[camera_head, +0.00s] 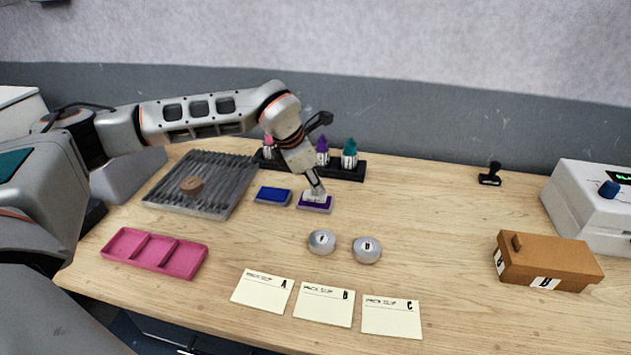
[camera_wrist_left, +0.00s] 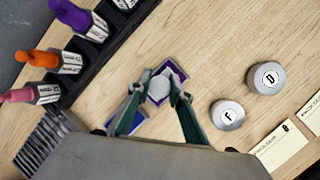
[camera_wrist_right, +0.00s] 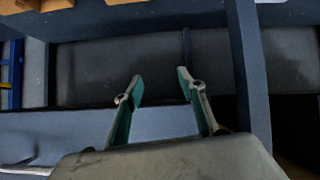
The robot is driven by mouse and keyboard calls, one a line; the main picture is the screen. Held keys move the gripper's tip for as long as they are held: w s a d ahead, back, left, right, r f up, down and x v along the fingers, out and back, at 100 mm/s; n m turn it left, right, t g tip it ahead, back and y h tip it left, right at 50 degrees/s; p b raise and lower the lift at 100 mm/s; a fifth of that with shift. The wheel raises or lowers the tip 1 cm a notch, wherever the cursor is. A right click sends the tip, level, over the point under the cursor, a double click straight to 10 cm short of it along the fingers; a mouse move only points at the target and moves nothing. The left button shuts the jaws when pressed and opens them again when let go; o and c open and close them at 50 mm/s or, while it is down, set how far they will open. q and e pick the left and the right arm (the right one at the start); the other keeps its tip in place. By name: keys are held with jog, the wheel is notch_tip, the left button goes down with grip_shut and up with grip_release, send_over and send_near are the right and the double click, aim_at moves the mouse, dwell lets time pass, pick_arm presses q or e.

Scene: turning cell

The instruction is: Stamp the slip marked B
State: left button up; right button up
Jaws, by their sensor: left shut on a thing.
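The slip marked B (camera_head: 323,304) lies flat near the front of the table, between slip A (camera_head: 264,291) and slip C (camera_head: 391,317). My left gripper (camera_head: 314,188) points down over the purple ink pad (camera_head: 316,207). It is shut on a pale piece with a round grey top (camera_wrist_left: 159,89), which looks like a stamp. That piece is over the purple pad; whether it touches it is hard to tell. A blue pad (camera_head: 273,195) lies just left. My right gripper (camera_wrist_right: 157,90) is open and empty, seen only in the right wrist view.
Round tins F (camera_head: 321,241) and D (camera_head: 367,250) stand between pads and slips. A bottle rack (camera_head: 345,172) is behind. A pink tray (camera_head: 154,253), grey ribbed tray (camera_head: 208,190), black stamp (camera_head: 490,174) and brown box (camera_head: 548,262) stand around. The right middle is clear.

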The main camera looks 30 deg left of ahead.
pick_arm(q)
jog(key=shift+r+p, duration=1.2)
jog(key=shift+r, duration=0.75)
jog(key=shift+r+p, duration=0.7)
jog(key=shift+r, duration=0.8)
pick_arm(e)
notch_tip(320, 180, up, 4)
jog(key=shift+f, duration=0.1)
